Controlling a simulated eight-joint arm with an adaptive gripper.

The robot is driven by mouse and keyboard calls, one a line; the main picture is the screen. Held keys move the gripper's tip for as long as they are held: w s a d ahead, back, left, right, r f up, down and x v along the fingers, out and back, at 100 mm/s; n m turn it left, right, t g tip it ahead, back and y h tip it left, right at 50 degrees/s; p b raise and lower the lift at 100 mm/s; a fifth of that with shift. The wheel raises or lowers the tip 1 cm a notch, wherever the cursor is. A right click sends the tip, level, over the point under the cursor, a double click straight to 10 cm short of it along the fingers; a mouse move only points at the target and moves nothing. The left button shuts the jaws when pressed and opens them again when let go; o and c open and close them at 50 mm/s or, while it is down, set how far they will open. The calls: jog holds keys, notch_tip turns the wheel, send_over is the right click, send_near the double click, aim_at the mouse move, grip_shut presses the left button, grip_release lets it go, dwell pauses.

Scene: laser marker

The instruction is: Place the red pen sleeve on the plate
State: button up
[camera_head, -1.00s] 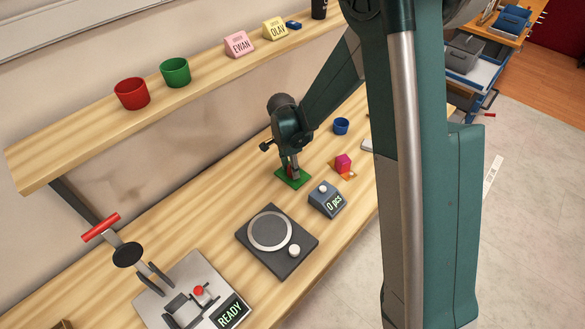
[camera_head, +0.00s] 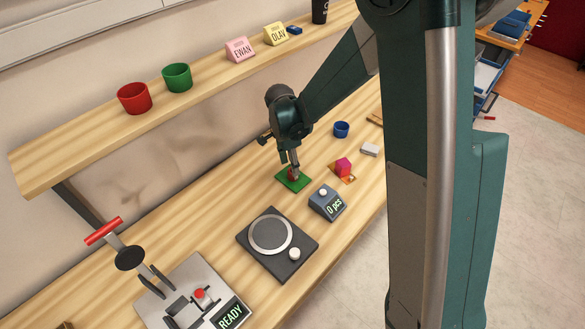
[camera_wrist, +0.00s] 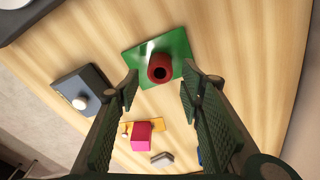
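The red pen sleeve (camera_wrist: 160,68) is a short red cylinder with a dark hole, standing on a green square mat (camera_wrist: 180,42). The mat also shows in the head view (camera_head: 284,182), where my gripper (camera_head: 294,167) is over it and partly hides the sleeve (camera_head: 292,175). In the wrist view my gripper (camera_wrist: 160,85) is open, its two fingers apart, with the sleeve between and beyond the tips. I cannot tell whether a finger touches it. A round grey plate (camera_head: 270,234) sits on a black scale-like device, in front of the mat.
A display box reading "0 pcs" (camera_head: 327,202) stands right of the plate. The marking machine (camera_head: 195,295) stands at front left. A shelf (camera_head: 120,130) runs above.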

aim_at(290, 172)
notch_tip(290, 172, up, 8)
jog(key=shift+a+f+p, duration=0.25)
jog(key=shift+a+p, duration=0.15)
jog(key=shift+a, duration=0.05)
jog(key=shift+s, duration=0.1)
dwell(0.4)
jog(key=shift+d, duration=0.1)
jog(key=s+d+r+n+t+y, duration=0.1)
jog(key=s+d+r+n+t, duration=0.15)
jog(key=s+d+r, duration=0.45)
jog(key=s+d+r+n+t, duration=0.1)
jog(key=s+d+r+n, duration=0.35)
jog(key=r, duration=0.45)
jog(key=s+d+r+n+t, duration=0.1)
jog(key=s+d+n, duration=0.2)
jog(key=s, duration=0.5)
jog(key=s+d+r+n+t, duration=0.2)
jog(key=s+d+n, duration=0.2)
jog(key=s, duration=0.5)
jog(key=shift+d+r, duration=0.3)
jog(key=shift+d, duration=0.6)
